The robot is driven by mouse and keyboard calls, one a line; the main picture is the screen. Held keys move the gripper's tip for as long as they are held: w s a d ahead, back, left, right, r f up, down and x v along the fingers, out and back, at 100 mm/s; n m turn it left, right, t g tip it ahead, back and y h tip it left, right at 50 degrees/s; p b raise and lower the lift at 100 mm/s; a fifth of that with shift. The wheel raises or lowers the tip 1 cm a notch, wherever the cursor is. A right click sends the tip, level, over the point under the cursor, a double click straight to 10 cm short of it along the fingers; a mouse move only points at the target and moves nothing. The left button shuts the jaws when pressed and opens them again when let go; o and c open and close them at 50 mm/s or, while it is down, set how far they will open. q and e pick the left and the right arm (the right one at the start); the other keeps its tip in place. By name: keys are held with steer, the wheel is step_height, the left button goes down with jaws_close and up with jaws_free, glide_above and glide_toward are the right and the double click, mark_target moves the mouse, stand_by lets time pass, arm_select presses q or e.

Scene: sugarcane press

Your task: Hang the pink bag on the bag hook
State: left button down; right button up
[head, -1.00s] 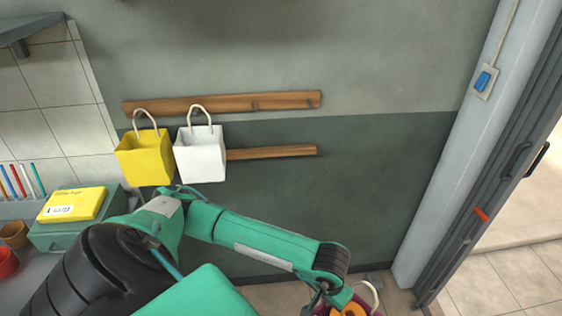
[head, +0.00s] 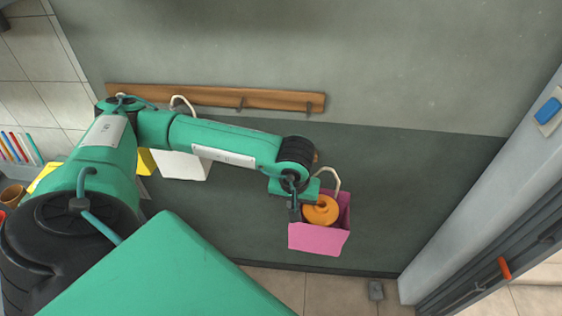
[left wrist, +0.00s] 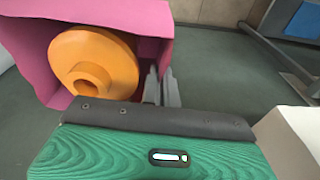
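The pink bag (head: 318,239) hangs in the air in front of the wall, in the middle right of the head view. It has a pale loop handle (head: 330,179) and an orange round object (head: 320,210) inside it. My left gripper (head: 295,209) is shut on the bag's left edge; the wrist view shows its fingers (left wrist: 162,88) close together against the pink bag wall (left wrist: 155,18). The wooden rail (head: 215,95) on the wall has two free hooks in view, one in the middle (head: 240,103) and one near the right end (head: 309,107). My right gripper is out of view.
A white bag (head: 183,166) and a yellow bag (head: 146,161) hang at the rail's left, partly hidden behind my left arm. A door frame (head: 480,280) stands at the right.

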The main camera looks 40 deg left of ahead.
arm_select(q)
steer(key=a+r+n+p, duration=0.2)
steer(key=a+r+n, duration=0.2)
steer(key=r, duration=0.6)
steer(key=w+a+f, duration=0.2)
steer(key=w+a, duration=0.4)
steer(key=w, duration=0.3)
steer(key=shift+w+a+f, duration=0.15)
steer(key=shift+w+f, duration=0.2)
steer(key=shift+f, duration=0.05)
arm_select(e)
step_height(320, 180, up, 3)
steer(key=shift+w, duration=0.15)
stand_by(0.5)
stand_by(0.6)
arm_select(q)
steer(key=c, duration=1.6)
jaws_free()
